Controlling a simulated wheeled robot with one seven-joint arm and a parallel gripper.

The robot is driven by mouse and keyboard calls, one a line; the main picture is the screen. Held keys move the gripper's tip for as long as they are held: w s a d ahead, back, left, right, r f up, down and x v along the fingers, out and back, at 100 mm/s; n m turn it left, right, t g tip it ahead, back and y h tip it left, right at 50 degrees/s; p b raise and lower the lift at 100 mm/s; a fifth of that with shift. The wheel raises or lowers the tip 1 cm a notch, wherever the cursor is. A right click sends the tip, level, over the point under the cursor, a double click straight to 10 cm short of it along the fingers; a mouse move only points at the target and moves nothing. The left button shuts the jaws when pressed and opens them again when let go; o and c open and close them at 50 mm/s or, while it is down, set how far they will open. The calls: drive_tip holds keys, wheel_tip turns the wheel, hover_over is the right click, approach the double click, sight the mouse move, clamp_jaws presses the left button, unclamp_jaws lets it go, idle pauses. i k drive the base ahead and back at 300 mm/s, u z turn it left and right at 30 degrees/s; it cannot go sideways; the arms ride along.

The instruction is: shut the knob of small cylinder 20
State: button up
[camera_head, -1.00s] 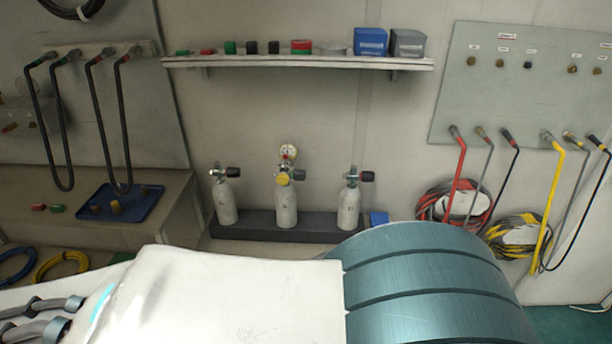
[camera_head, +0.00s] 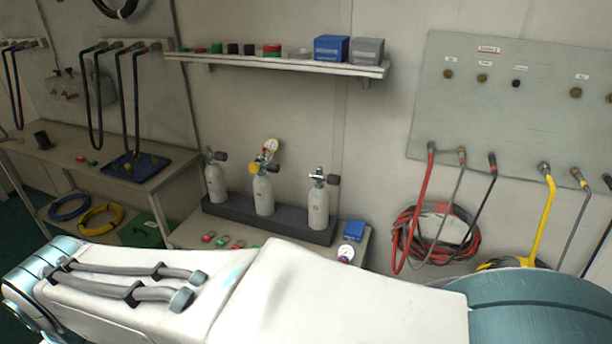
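Three small white cylinders stand upright in a row in a dark rack (camera_head: 235,212): a left one (camera_head: 216,184), a middle one (camera_head: 263,196) with a yellow fitting and a gauge (camera_head: 271,146), and a right one (camera_head: 318,210). Dark knobs show on the left cylinder (camera_head: 221,156) and the right cylinder (camera_head: 333,180). I cannot read any number, so I cannot tell which is cylinder 20, nor whether a knob is open or shut. My arm crosses the foreground below the rack. My gripper is not in view.
A shelf (camera_head: 280,64) with small boxes hangs above the cylinders. A low bench (camera_head: 190,234) holds small coloured parts, a blue box (camera_head: 354,230) and a gauge (camera_head: 346,253). Hoses hang from a grey panel (camera_head: 520,130) at right. A blue tray (camera_head: 135,168) lies left.

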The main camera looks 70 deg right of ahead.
sight(270, 167)
drive_tip(key=k, duration=0.25)
drive_tip(key=z, duration=2)
drive_tip(key=i, duration=0.5)
drive_tip(key=k, duration=0.5)
drive_tip(key=u, duration=2)
drive_tip(key=i, duration=1.65)
drive_tip(key=z, duration=1.15)
